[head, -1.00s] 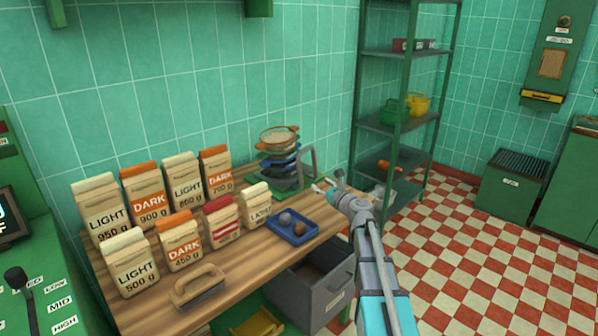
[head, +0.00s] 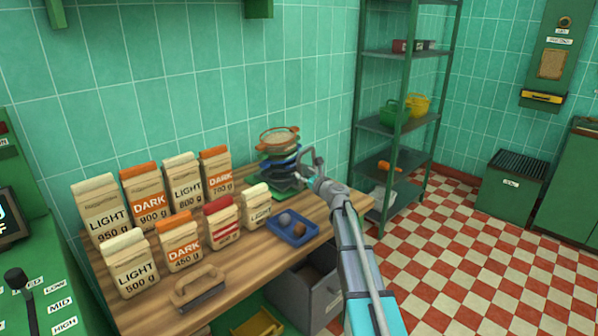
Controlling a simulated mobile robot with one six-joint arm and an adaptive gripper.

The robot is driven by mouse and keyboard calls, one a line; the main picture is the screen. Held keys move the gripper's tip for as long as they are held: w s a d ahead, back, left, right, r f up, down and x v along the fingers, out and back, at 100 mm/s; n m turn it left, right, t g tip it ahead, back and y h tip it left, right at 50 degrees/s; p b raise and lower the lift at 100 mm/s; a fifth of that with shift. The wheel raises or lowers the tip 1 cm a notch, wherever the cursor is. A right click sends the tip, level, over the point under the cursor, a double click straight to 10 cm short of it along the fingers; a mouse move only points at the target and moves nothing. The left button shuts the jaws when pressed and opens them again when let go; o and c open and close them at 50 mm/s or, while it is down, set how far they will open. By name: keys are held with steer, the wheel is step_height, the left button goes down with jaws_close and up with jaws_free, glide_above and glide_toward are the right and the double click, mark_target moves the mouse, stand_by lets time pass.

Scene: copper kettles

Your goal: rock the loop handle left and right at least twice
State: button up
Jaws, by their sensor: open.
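A grey loop handle (head: 303,164) stands upright on a green base (head: 284,195) at the back right of the wooden table (head: 245,262), beside the stack of sieves. My gripper (head: 311,162) is open and right at the loop handle, overlapping it in the view. It hides much of the handle. I cannot tell whether the fingers touch the handle or sit around it.
Stacked sieves (head: 278,140) stand just left of the handle. A blue tray (head: 292,238) with two round things lies in front. A green shelf (head: 398,125) stands to the right.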

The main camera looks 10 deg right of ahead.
mark_target(301, 171)
steer(key=shift+x, duration=1.8)
jaws_close()
